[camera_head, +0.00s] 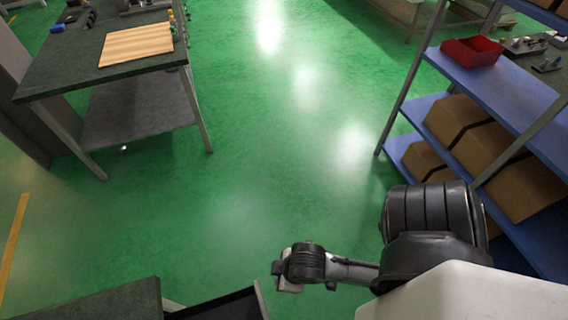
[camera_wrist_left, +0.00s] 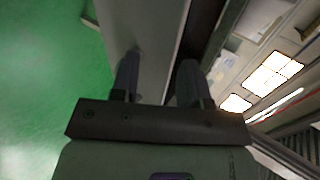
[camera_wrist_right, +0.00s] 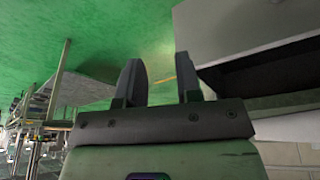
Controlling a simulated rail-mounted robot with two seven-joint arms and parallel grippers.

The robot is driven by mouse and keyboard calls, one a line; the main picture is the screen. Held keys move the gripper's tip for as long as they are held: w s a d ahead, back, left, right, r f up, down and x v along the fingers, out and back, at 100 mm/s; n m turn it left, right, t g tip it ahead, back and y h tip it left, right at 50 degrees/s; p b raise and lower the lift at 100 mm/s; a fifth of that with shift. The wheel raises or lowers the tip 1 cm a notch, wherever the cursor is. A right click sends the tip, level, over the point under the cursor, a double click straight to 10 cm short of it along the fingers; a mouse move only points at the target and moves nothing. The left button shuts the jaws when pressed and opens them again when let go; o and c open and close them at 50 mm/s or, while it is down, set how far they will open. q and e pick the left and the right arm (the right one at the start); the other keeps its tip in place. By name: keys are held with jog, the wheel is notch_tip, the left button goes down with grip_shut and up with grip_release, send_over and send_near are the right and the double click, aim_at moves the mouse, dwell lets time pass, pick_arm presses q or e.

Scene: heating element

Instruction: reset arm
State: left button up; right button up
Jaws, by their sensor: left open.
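My left gripper (camera_wrist_left: 158,70) shows only in the left wrist view, its two dark fingers apart with nothing held between them. A grey upright surface stands behind its fingers. My right gripper (camera_wrist_right: 158,72) shows in the right wrist view, its fingers also apart and empty, with green floor behind them. In the head view my right arm is at the lower right, bent inward; its gripper's fingers cannot be made out there. My left arm is not in the head view.
A dark table (camera_head: 60,72) with a wooden board (camera_head: 137,45) stands at the upper left. A blue shelf (camera_head: 500,85) at right holds a red bin (camera_head: 472,52) and several brown boxes (camera_head: 490,150). A dark tabletop (camera_head: 110,303) is at lower left. Green floor between is clear.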

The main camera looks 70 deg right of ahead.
pick_arm(q)
jog(key=w+a+r+g+p, duration=0.1)
jog(key=a+r+p, duration=0.1)
jog(key=w+a+r+n+g+p, duration=0.1)
jog(key=a+r+p, duration=0.1)
jog(key=p, duration=0.1)
jog(key=w+a+r+n+g+p, duration=0.1)
jog(key=a+r+p, duration=0.1)
jog(key=r, duration=0.1)
jog(key=shift+w+p, duration=0.2)
jog(key=shift+p, duration=0.1)
jog(key=w+a+r+n+g+h+p, duration=0.1)
jog(key=w+a+r+n+h+p, duration=0.1)
jog(key=r+p, duration=0.7)
jog(key=w+a+r+n+h+p, duration=0.2)
jog(key=w+a+r+p, duration=0.3)
jog(key=r+p, duration=0.5)
jog(key=w+a+r+n+g+h+p, duration=0.1)
jog(key=w+a+r+n+p, duration=0.3)
jog(key=r, duration=1.1)
jog(key=a+h+p, duration=0.1)
jog(key=a+p, duration=0.2)
jog(key=p, duration=0.2)
jog(key=shift+a+r+g+p, duration=0.2)
jog(key=shift+a+g+p, duration=0.05)
jog(key=shift+g+p, duration=0.1)
pick_arm(e)
notch_tip(320, 180, up, 39)
jog(key=shift+w+a+f, duration=0.15)
jog(key=shift+w+a, duration=0.15)
